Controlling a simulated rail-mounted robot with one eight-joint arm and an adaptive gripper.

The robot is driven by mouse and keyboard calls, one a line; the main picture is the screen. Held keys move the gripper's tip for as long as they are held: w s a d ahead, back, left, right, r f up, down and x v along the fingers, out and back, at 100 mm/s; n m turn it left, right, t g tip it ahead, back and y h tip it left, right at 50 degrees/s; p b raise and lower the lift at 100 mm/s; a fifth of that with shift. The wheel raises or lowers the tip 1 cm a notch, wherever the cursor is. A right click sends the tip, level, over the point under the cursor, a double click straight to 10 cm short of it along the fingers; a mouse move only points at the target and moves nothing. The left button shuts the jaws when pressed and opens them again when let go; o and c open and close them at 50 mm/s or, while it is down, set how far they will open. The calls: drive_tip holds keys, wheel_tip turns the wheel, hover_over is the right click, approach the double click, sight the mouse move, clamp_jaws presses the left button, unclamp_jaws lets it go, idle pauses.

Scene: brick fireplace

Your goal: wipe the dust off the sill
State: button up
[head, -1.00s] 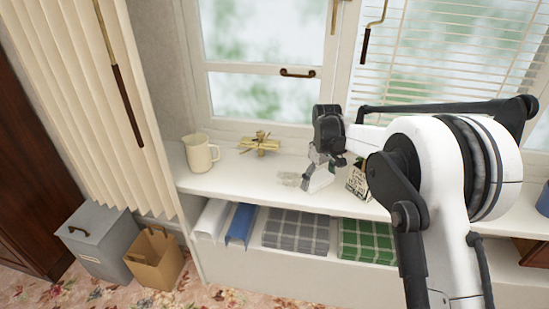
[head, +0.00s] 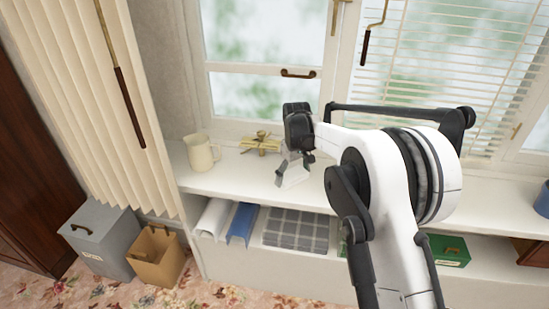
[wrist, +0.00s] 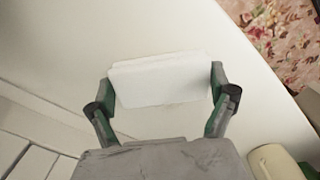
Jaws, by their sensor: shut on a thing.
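The white sill (head: 222,182) runs below the window; it also fills much of the wrist view (wrist: 50,55). My gripper (head: 283,176) is low over the sill, right of the cream mug and the gold item. In the wrist view my gripper (wrist: 166,85) is shut on a white block-like pad (wrist: 158,82), with a finger at each end. The pad looks to be at or very near the sill surface; I cannot tell if it touches. No dust shows clearly on the visible sill; the spot under the pad and gripper is hidden.
A cream mug (head: 201,153) and a gold, bow-topped item (head: 261,143) stand left of my gripper. Below the sill, a shelf holds a blue item (head: 241,224) and grey checked cloth (head: 296,230). A blue pot (head: 543,200) stands far right.

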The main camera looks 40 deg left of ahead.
sight(325, 181)
drive_tip(key=shift+s+a+p, duration=0.2)
drive_tip(key=shift+s+a, duration=0.3)
drive_tip(key=shift+a, duration=0.4)
drive_tip(key=shift+s+a+p, duration=0.15)
drive_tip(key=shift+s+a, duration=0.3)
drive_tip(key=shift+a, duration=0.5)
drive_tip(key=shift+s+a+p, duration=0.2)
drive_tip(key=shift+s+a, duration=0.3)
drive_tip(key=shift+a, duration=0.4)
drive_tip(key=shift+w+a, duration=0.25)
drive_tip(key=shift+w, duration=0.35)
drive_tip(key=shift+w+a, duration=0.25)
drive_tip(key=shift+w, duration=0.3)
drive_tip(key=shift+w+d+b, duration=0.25)
drive_tip(key=shift+w+d, duration=0.1)
drive_tip(key=shift+d, duration=0.35)
drive_tip(key=shift+w+d+b, duration=0.2)
drive_tip(key=shift+w+d, duration=0.15)
drive_tip(key=shift+d, duration=0.35)
drive_tip(key=shift+w+d+b, duration=0.4)
drive_tip(key=shift+w+d, duration=0.7)
drive_tip(key=shift+d, duration=1.05)
drive_tip(key=shift+w+d+b, duration=0.35)
drive_tip(key=shift+w+d, duration=0.7)
drive_tip(key=shift+d, duration=1.05)
drive_tip(key=shift+w+d+b, duration=0.4)
drive_tip(key=shift+w+d, duration=0.7)
drive_tip(key=shift+d, duration=1.05)
wheel_tip(325, 181, up, 8)
drive_tip(key=p, duration=0.3)
